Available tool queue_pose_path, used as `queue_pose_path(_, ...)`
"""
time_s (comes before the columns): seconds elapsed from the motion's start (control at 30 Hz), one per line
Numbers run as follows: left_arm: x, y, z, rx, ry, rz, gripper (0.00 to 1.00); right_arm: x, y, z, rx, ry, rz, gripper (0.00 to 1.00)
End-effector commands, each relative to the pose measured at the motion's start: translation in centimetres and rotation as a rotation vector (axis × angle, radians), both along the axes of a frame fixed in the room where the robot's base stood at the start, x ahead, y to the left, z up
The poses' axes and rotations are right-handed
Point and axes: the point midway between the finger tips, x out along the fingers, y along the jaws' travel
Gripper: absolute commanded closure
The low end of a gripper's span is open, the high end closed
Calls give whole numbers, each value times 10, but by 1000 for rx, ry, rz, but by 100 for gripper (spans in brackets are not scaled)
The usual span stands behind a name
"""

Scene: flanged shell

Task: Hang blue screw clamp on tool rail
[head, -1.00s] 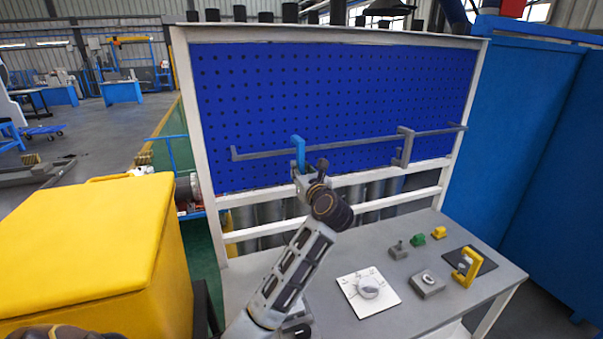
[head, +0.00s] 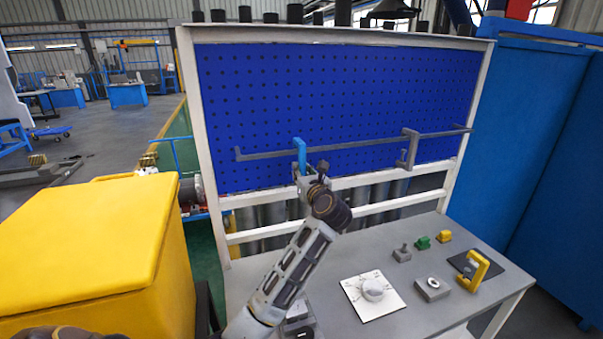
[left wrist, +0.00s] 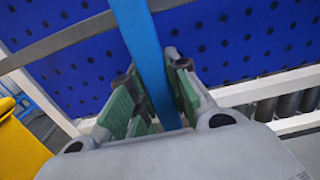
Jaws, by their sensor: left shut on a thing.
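The blue screw clamp (head: 300,155) is at the left part of the grey tool rail (head: 350,144), in front of the blue pegboard. Its upper end overlaps the rail in the head view; I cannot tell whether it bears on the rail. My left gripper (head: 309,180) is shut on the clamp from below. In the left wrist view the blue clamp bar (left wrist: 148,55) runs up between the green-padded fingers (left wrist: 152,100), with the rail (left wrist: 65,38) crossing behind or beside it. The clamp's lower part is hidden by the gripper. A grey clamp (head: 409,148) hangs farther right on the rail. My right gripper is not in view.
The grey bench (head: 410,255) holds a white dial plate (head: 357,305), a grey block (head: 432,289), small green (head: 423,243) and yellow (head: 444,237) pieces, and a yellow clamp (head: 481,270) on a dark mat. A yellow cabinet (head: 90,240) stands at left.

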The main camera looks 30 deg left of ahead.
Motion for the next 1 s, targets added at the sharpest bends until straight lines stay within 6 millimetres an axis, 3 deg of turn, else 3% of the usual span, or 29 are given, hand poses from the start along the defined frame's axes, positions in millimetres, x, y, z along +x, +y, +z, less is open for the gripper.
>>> queue_pose_path(0.23,0,0,2,2,-3,0,100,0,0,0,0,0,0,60)
queue_pose_path(0.27,0,0,2,2,-3,0,80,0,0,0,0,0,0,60)
queue_pose_path(0.47,0,0,1,1,-2,0,57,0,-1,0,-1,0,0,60)
queue_pose_path(1.0,-5,-7,-1,-2,1,-2,57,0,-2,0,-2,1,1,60)
